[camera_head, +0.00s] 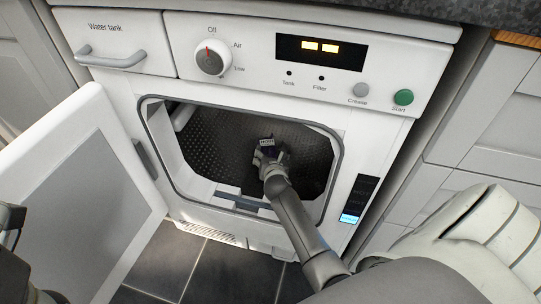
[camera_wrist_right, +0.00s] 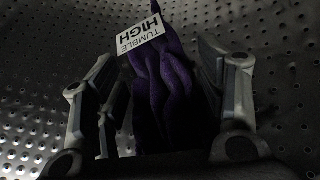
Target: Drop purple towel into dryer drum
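The purple towel (camera_wrist_right: 172,85) shows in the right wrist view as a dark folded bundle with a white "TUMBLE HIGH" tag (camera_wrist_right: 140,35). My right gripper (camera_wrist_right: 160,95) is open. Its fingers stand wide apart on both sides of the towel, with a gap at the left finger. In the head view, my right gripper (camera_head: 268,150) is inside the dryer drum (camera_head: 215,140), and the towel is mostly hidden by it. The drum is perforated dark metal. Part of what seems to be my left arm shows at the left edge; its fingers cannot be made out.
The dryer door (camera_head: 75,190) is swung open to the left. The opening's rim (camera_head: 335,175) surrounds my right forearm. The control panel (camera_head: 310,65) with dial and buttons is above. White cabinets (camera_head: 490,130) stand at right, and dark floor tiles lie below.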

